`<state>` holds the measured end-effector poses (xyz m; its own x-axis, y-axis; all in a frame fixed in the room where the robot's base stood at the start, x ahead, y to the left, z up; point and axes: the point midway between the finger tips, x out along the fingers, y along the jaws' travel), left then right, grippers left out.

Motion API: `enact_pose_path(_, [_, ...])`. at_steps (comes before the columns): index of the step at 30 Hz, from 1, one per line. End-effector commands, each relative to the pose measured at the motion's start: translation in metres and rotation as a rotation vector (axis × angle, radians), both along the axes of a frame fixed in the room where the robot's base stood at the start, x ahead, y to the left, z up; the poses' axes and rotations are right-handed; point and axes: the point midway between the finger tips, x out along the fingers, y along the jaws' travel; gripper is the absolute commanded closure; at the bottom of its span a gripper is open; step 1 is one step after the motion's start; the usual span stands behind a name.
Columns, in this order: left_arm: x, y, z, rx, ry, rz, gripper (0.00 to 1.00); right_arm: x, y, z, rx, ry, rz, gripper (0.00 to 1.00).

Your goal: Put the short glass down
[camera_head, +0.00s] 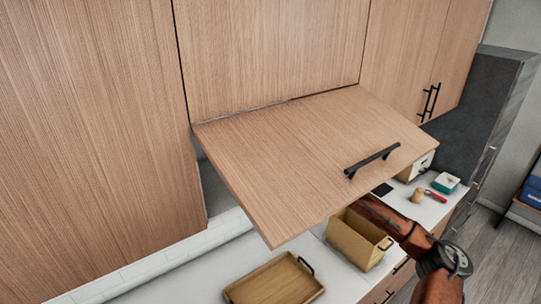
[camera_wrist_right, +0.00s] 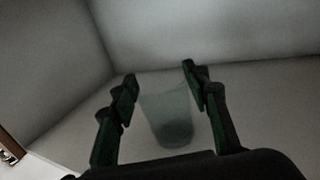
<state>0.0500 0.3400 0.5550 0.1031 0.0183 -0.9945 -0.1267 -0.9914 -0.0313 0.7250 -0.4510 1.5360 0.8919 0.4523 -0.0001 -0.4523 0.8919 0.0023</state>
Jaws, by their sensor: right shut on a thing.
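The short glass (camera_wrist_right: 168,118) is a clear, faintly tinted tumbler. It shows in the right wrist view between the two dark green fingers of my right gripper (camera_wrist_right: 160,88), which is shut on it. Grey cabinet walls surround it, with a corner behind to the left. I cannot tell whether the glass touches a surface. In the head view my right arm reaches in from the lower right and passes behind the raised cabinet door (camera_head: 310,150), which hides the gripper and the glass. My left gripper is not in view.
The flap door has a black handle (camera_head: 372,160) and sticks out over the counter. Below are a wooden tray (camera_head: 262,290), a tan box (camera_head: 352,243) close to my right arm, and a teal-and-white container (camera_head: 446,182). Closed cabinets flank the opening.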

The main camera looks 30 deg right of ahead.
Motion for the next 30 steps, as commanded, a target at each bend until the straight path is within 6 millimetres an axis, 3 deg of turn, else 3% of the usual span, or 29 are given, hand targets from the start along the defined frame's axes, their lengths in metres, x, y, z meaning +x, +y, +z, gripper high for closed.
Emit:
enact_pose_path(8, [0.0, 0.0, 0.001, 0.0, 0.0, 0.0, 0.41, 0.0, 0.0, 0.0, 0.0, 0.0, 0.0, 0.4])
enact_pose_path(18, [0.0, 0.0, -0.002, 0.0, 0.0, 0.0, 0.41, 0.0, 0.0, 0.002, -0.001, -0.002, 0.0, 0.4])
enact_pose_path(23, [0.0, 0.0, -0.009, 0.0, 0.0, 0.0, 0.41, -0.013, -0.008, -0.001, 0.0, 0.001, -0.003, 0.4])
enact_pose_path(30, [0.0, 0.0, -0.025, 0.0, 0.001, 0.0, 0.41, -0.046, -0.025, -0.004, 0.0, 0.003, -0.002, 0.4])
